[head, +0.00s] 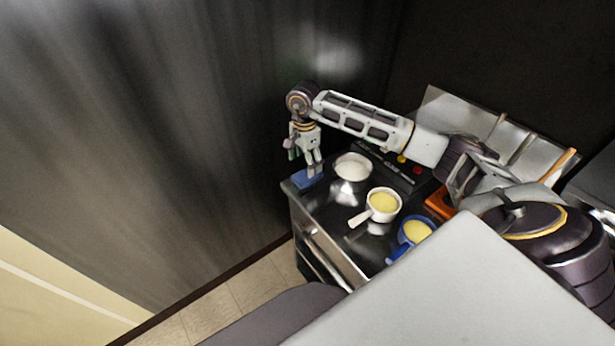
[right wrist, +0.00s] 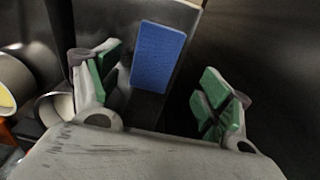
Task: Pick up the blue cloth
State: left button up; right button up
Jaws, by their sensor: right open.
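The blue cloth (head: 308,178) is a small flat blue rectangle lying on the left end of the dark shiny counter. It also shows in the right wrist view (right wrist: 158,56), lying between the two green-padded fingers and beyond their tips. My right gripper (head: 303,163) points down over the cloth, its fingers spread. In the right wrist view the right gripper (right wrist: 160,88) is open with nothing between its pads. I cannot tell the exact height of the fingertips above the cloth. My left gripper is not in view.
A white bowl (head: 352,167) stands close right of the cloth. A white handled pan (head: 383,202) and a blue one (head: 417,232), both with yellow contents, stand further right. A dark wall (head: 200,130) rises close on the left.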

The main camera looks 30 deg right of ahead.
aim_at(306, 175)
jog(key=shift+s+f+p, duration=0.2)
jog(key=shift+f+p, duration=0.15)
jog(key=shift+f, duration=0.35)
jog(key=shift+s+f+p, duration=0.2)
jog(key=shift+f+p, duration=0.15)
jog(key=shift+f, duration=1.55)
jog(key=c, duration=1.1)
jog(key=shift+r, duration=0.2)
jog(key=shift+r+b, duration=0.85)
jog(key=shift+r, duration=4)
